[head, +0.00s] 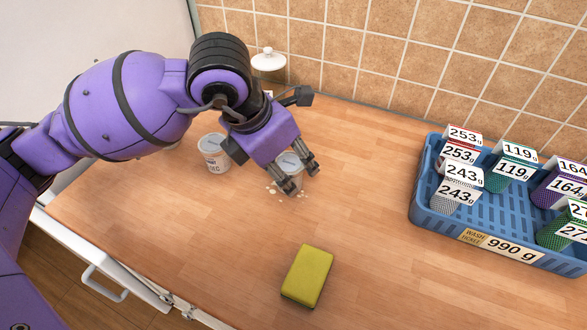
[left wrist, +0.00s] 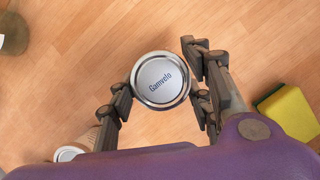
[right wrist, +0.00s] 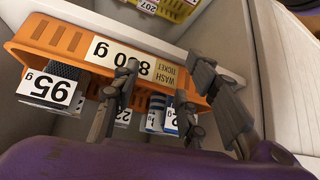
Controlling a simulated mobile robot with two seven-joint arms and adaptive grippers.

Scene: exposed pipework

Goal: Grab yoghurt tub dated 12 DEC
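A round tub with a silver-grey lid (head: 291,162) stands on the wooden counter under my left gripper (head: 305,179). In the left wrist view its lid (left wrist: 160,80) reads "Gamvelo". My left gripper's fingers (left wrist: 165,95) are spread on either side of this tub, with a gap at the right. A second white tub (head: 213,153) with a grey lid stands to the left; its label is too small to read surely. No date can be read on either tub. My right gripper (right wrist: 165,85) is open and empty in front of an orange basket.
A blue basket (head: 480,236) with labelled packs stands at the right. A yellow sponge (head: 307,275) lies near the front. A white lidded jar (head: 268,64) stands by the tiled wall. The orange basket (right wrist: 165,59) holds more labelled packs.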

